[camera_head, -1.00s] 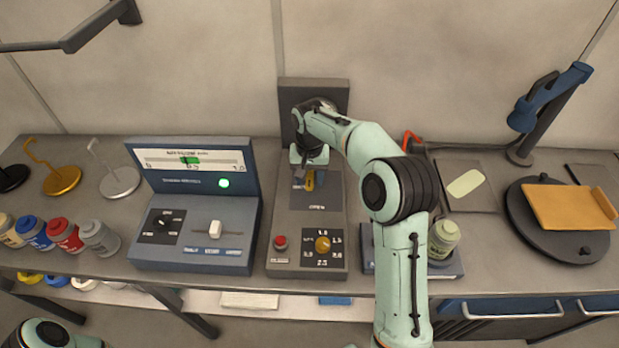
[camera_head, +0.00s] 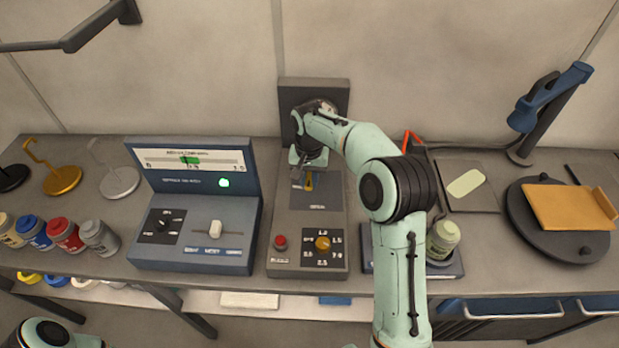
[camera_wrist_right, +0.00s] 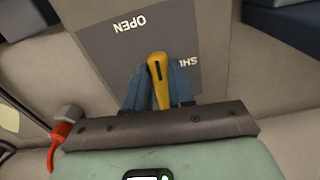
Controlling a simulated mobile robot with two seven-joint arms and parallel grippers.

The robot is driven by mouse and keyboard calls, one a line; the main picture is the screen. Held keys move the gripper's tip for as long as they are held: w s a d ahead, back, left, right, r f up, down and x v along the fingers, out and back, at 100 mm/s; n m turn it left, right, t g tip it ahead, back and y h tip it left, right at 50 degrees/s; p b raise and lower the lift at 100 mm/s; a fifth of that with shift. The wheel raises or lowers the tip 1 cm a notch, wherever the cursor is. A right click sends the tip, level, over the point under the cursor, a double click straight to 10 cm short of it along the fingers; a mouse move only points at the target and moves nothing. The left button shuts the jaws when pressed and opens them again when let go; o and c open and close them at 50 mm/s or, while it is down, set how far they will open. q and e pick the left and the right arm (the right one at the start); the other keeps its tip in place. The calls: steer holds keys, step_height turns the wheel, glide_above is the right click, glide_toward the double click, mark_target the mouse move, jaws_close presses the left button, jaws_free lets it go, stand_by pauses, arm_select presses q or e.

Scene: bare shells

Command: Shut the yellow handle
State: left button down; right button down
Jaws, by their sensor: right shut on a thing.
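The yellow handle (camera_wrist_right: 158,78) sits on a dark plate with the words OPEN and SHUT, partly covered, in the right wrist view. It also shows small below my gripper in the head view (camera_head: 309,181). It points between the two words, nearer to SHUT in the wrist view. My right gripper (camera_wrist_right: 159,92) is shut on the yellow handle, with one blue finger on each side of it. In the head view my right gripper (camera_head: 307,175) reaches down over the upper panel of the grey unit (camera_head: 281,208). Of my left arm only a piece shows at the bottom left; its gripper is out of view.
Below the handle are a red button (camera_head: 280,242) and a yellow knob (camera_head: 322,243). A blue console (camera_head: 190,258) with a slider stands to the left. Several paint jars stand at far left.

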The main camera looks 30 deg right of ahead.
steer(key=m, duration=0.4)
steer(key=shift+w+a, duration=0.3)
steer(key=shift+w, duration=0.05)
steer(key=m, duration=0.2)
steer(key=w+m, duration=0.1)
steer(key=m, duration=0.1)
steer(key=shift+a+r+m, duration=0.1)
steer(key=shift+a+m, duration=0.05)
steer(key=shift+m, duration=0.15)
steer(key=m, duration=0.2)
steer(key=w+m, duration=0.1)
steer(key=m, duration=0.1)
steer(key=shift+m, duration=0.3)
steer(key=shift+w+d+m, duration=0.1)
steer(key=shift+w+m, duration=0.05)
steer(key=shift+m, duration=0.8)
steer(key=shift+w+d+m, duration=0.1)
steer(key=shift+w+m, duration=0.05)
steer(key=shift+m, duration=0.8)
steer(key=c, duration=1)
jaws_free()
steer(key=shift+o, duration=0.2)
